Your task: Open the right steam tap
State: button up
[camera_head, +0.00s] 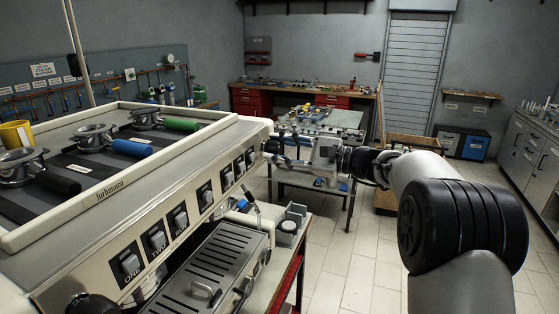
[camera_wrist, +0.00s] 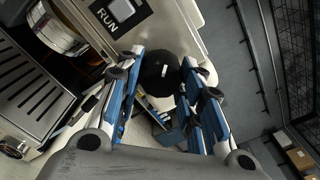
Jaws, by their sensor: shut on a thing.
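The cream espresso machine (camera_head: 110,190) fills the left of the head view. Its right steam tap is a round black knob (camera_wrist: 158,74) on the machine's right end, seen close up in the wrist view. My gripper (camera_wrist: 162,62) has its two blue and grey fingers on either side of this knob and is shut on it. In the head view my gripper (camera_head: 283,145) is at the machine's far right corner, where it mostly hides the knob (camera_head: 271,146). I cannot tell the knob's turn angle. Another black knob (camera_head: 92,305) is at the near left end.
Portafilters with black, blue (camera_head: 131,147) and green handles lie on the machine's top. A slotted drip tray (camera_head: 205,268) is below the switches. A worktable (camera_head: 345,117) stands behind my gripper. The tiled floor (camera_head: 340,260) to the right of the machine is clear.

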jog(key=n+b, duration=0.5)
jog(key=shift+f+n, duration=0.1)
jog(key=shift+n, duration=0.3)
jog(key=n+b, duration=0.3)
jog(key=n, duration=0.1)
jog(key=shift+w+r+n+b, duration=0.1)
jog(key=shift+r+n+b, duration=0.1)
jog(key=shift+n+b, duration=0.15)
jog(key=o, duration=1.1)
jog(key=shift+c, duration=0.2)
jog(key=shift+r, duration=0.1)
jog(key=shift+d, duration=0.1)
jog(key=v, duration=1.2)
